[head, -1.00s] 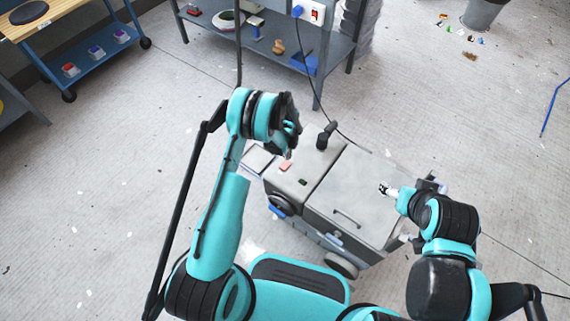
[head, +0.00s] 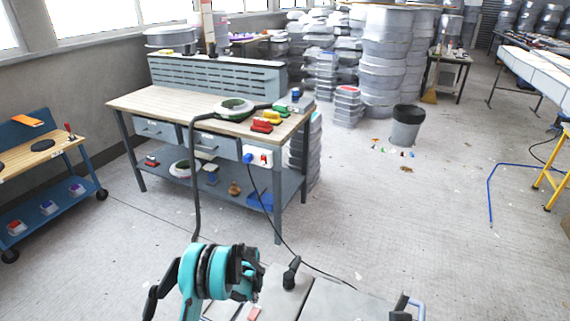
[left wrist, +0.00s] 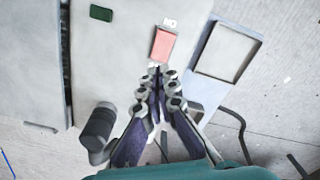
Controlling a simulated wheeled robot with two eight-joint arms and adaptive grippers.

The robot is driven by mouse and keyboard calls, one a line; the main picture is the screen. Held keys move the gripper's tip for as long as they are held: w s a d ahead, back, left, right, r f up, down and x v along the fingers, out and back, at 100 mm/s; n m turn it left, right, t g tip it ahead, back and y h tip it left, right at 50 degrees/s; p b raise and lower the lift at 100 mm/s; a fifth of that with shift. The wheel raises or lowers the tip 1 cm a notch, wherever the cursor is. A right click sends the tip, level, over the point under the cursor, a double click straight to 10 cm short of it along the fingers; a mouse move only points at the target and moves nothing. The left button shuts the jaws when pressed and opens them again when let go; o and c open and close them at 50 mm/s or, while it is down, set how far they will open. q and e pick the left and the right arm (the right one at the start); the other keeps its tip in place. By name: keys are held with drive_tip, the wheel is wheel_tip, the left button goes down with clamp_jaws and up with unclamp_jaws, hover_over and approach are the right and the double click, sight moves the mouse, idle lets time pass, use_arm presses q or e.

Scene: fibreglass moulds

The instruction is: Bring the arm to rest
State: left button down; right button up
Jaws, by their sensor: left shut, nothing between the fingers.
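My left arm (head: 208,272), turquoise and black, rises from the bottom edge of the head view, beside the grey cart (head: 335,303). Its gripper is mostly hidden behind the wrist there. In the left wrist view my left gripper (left wrist: 160,78) is shut and empty, its fingertips together over the cart top (left wrist: 115,60), close to a pink block (left wrist: 163,44). I cannot tell whether the fingertips touch anything. My right arm and gripper show in neither view now.
A workbench (head: 150,102) with a lower shelf stands ahead, and a blue trolley (head: 50,212) at the left. A black knob-like part (head: 291,272) stands up from the cart. A dark bin (head: 406,128) stands farther back. The floor at right is mostly clear.

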use_arm(q)
drive_tip(key=s+r+t, duration=0.2)
drive_tip(key=s+r, duration=0.1)
drive_tip(key=r, duration=1.1)
drive_tip(key=s+r+t, duration=0.1)
drive_tip(key=s+r, duration=0.2)
drive_tip(key=r, duration=1)
drive_tip(key=s+r+m+t, duration=0.1)
drive_tip(key=s+r, duration=0.4)
drive_tip(key=s, duration=0.5)
drive_tip(key=s+r+m+t, duration=0.1)
drive_tip(key=s+r+t, duration=0.2)
drive_tip(key=s, duration=0.7)
drive_tip(key=shift+r, duration=0.9)
drive_tip(key=shift+a, duration=0.1)
